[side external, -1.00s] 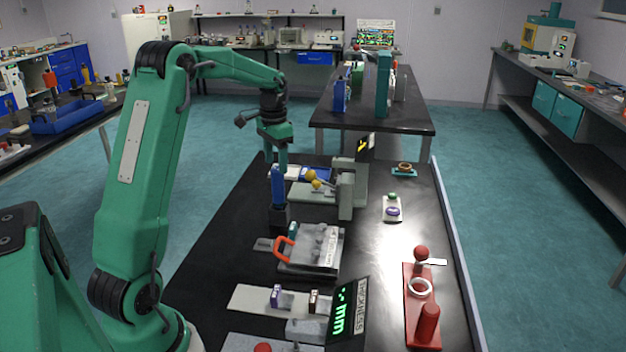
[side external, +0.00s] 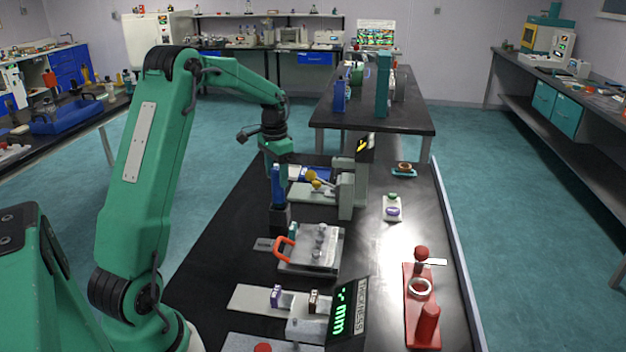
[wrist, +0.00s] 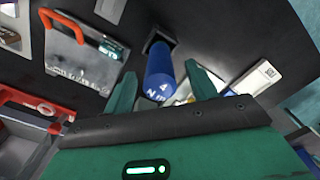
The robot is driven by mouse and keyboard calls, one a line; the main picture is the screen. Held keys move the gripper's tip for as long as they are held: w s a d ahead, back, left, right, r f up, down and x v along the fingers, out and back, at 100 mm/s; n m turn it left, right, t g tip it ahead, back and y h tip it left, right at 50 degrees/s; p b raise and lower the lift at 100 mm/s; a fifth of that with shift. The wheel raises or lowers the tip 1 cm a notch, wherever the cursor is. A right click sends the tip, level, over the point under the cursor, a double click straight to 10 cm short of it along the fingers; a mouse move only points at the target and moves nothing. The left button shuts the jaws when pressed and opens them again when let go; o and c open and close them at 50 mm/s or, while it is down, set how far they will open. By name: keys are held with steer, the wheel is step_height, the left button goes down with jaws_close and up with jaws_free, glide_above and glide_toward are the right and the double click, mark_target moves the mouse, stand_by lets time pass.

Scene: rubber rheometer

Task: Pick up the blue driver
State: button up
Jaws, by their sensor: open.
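The blue driver (side external: 277,187) stands upright in a small black holder (side external: 279,218) on the dark bench. In the wrist view, the driver (wrist: 160,75) shows its blue handle with white "4 N m" lettering, rising from the square black holder (wrist: 155,40). My gripper (side external: 276,163) is just above the driver's top in the side view. In the wrist view, the green fingers of my gripper (wrist: 160,69) are spread, with the handle between them in the picture. I see a gap on both sides. Whether the fingertips reach down past the handle's top is unclear.
A grey plate with an orange handle (side external: 284,247) lies in front of the holder. A grey-green device with yellow knobs (side external: 345,195) stands close behind and right. A thickness gauge (side external: 345,312) and a red stand (side external: 411,330) are nearer. Bare bench lies left of the holder.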

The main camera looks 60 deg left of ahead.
mark_target(278, 182)
steer(key=shift+f, duration=1.85)
steer(key=shift+r, duration=0.1)
steer(key=c, duration=1.2)
steer(key=shift+r, duration=0.15)
steer(key=shift+r, duration=4.85)
steer(key=shift+w, duration=0.1)
steer(key=w+d, duration=0.1)
steer(key=d, duration=0.4)
steer(key=w+d, duration=0.2)
steer(key=d, duration=0.3)
steer(key=w+d+r, duration=0.1)
steer(key=d, duration=0.3)
steer(key=shift+w+d+r, duration=0.1)
steer(key=shift+w+d, duration=0.1)
steer(key=shift+d, duration=0.2)
